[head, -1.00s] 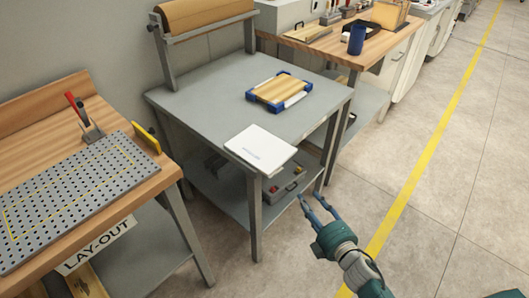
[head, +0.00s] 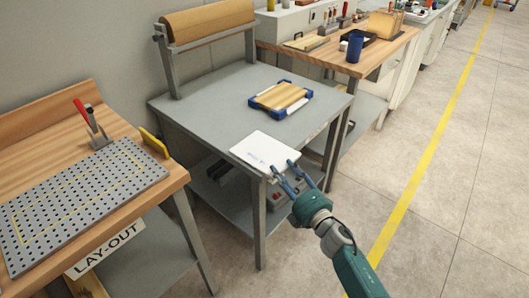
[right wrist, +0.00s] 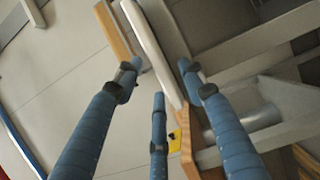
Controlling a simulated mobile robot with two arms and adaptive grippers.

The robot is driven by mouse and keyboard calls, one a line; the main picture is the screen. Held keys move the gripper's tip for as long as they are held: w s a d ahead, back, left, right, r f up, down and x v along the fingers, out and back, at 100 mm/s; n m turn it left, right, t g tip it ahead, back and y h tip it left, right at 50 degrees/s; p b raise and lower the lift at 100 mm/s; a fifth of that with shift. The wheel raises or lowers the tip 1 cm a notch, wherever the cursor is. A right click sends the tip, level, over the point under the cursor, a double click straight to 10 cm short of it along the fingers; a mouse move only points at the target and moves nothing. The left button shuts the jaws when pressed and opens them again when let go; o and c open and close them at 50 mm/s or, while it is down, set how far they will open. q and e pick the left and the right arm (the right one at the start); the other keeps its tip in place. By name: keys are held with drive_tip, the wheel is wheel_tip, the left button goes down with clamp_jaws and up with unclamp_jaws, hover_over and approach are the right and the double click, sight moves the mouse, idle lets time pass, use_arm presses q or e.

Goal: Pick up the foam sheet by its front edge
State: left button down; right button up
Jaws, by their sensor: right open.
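The foam sheet (head: 262,149) is a thin white rectangle with small faint print. It lies flat on the front corner of the grey metal table (head: 200,118), its front edge near the table's edge. My right gripper (head: 282,169) is open at the sheet's front edge, coming from the lower right. In the right wrist view, the sheet shows nearly edge-on as a white strip (right wrist: 156,48), and the open fingers (right wrist: 160,72) point at it from either side. I cannot tell whether they touch it. My left gripper is not in view.
A wooden block with blue corners (head: 281,97) lies behind the sheet. A brown paper roll (head: 208,20) hangs at the table's back. A perforated plate (head: 80,200) lies on the wooden bench at left. The floor (head: 440,220) at right is clear.

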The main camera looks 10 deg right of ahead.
drive_tip(key=shift+w+a, duration=0.15)
drive_tip(key=shift+w, duration=0.3)
drive_tip(key=shift+c, duration=0.2)
clamp_jaws()
